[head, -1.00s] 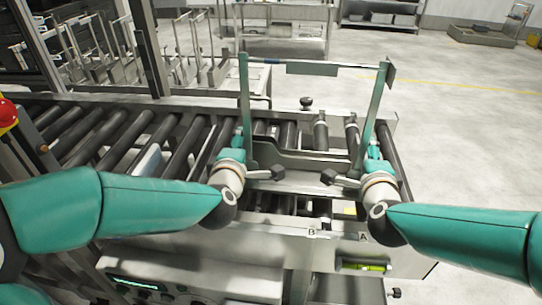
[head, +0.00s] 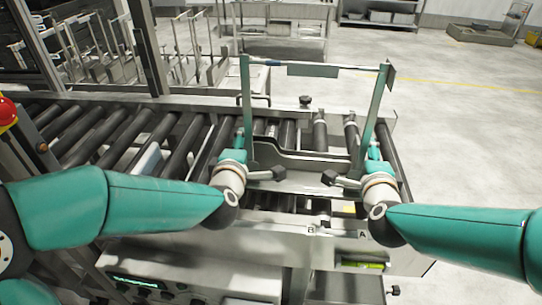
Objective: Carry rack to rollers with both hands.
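The rack (head: 313,70) is a metal frame with two tall uprights joined by a top bar and a low plate between them. It stands upright over the right end of the roller conveyor (head: 180,148). My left gripper (head: 240,145) is at the rack's left upright and my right gripper (head: 372,150) is at its right upright. Both fingertips are largely hidden behind my wrists, so I cannot see whether they close on the rack. I cannot tell whether the rack's underside touches the rollers.
Several similar racks (head: 110,60) stand behind the conveyor at the left. A red button (head: 7,112) is at the left edge. A control panel with a green display (head: 137,283) is below the conveyor. The floor (head: 455,120) at the right is open.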

